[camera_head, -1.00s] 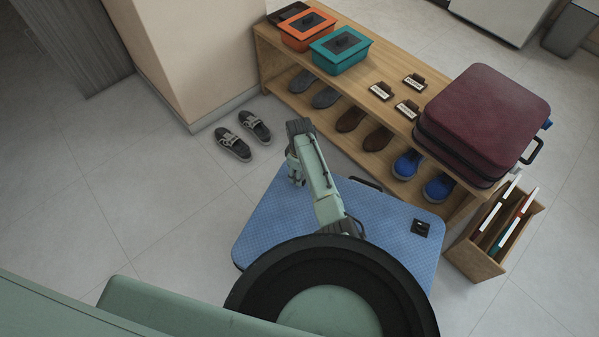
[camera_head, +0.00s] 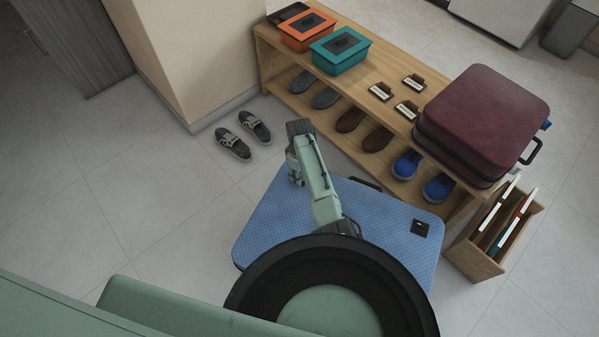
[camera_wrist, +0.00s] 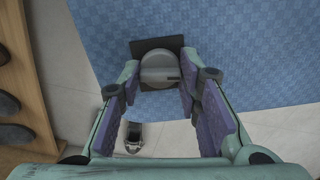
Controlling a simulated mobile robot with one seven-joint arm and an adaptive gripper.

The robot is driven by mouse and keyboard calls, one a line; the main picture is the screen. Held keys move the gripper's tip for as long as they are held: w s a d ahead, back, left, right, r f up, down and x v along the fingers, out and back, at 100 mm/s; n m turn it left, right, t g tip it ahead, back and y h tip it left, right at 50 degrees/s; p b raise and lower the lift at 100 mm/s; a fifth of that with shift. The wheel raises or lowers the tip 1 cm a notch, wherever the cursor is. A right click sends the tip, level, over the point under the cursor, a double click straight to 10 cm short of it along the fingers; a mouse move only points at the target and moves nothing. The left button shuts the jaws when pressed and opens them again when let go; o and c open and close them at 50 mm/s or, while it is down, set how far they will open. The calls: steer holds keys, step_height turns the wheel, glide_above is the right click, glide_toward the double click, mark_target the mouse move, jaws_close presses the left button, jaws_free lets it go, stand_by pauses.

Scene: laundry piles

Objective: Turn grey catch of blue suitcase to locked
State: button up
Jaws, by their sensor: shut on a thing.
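The blue suitcase (camera_head: 275,225) lies flat on the floor below my arm. In the wrist view its blue textured face (camera_wrist: 240,50) fills the upper part. The grey catch (camera_wrist: 158,66) is a round knob on a black square plate (camera_wrist: 143,46) near the suitcase edge, with a short dark mark toward its right side. My gripper (camera_wrist: 160,80) has one finger on each side of the catch and is shut on it. In the head view my gripper (camera_head: 295,170) hides this catch. A second black catch plate (camera_head: 420,228) with a small light part shows at the suitcase's right.
A wooden shoe bench (camera_head: 330,100) stands just behind, carrying a teal box (camera_head: 341,58), an orange box (camera_head: 300,38) and a maroon suitcase (camera_head: 490,110). Grey shoes (camera_head: 245,135) lie on the floor left of my gripper. A wooden file holder (camera_head: 475,262) stands right. Floor at left is clear.

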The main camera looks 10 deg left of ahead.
steer(key=m+p, duration=0.1)
steer(key=m, duration=0.7)
steer(key=shift+a+p, duration=0.1)
steer(key=shift+p, duration=0.25)
steer(key=m, duration=0.4)
steer(key=shift+p, duration=0.3)
steer(key=m, duration=0.4)
steer(key=shift+w+m, duration=0.1)
steer(key=shift+m, duration=0.3)
steer(key=o, duration=1.1)
steer(key=shift+o, duration=0.2)
steer(key=shift+r, duration=0.1)
step_height(320, 180, up, 12)
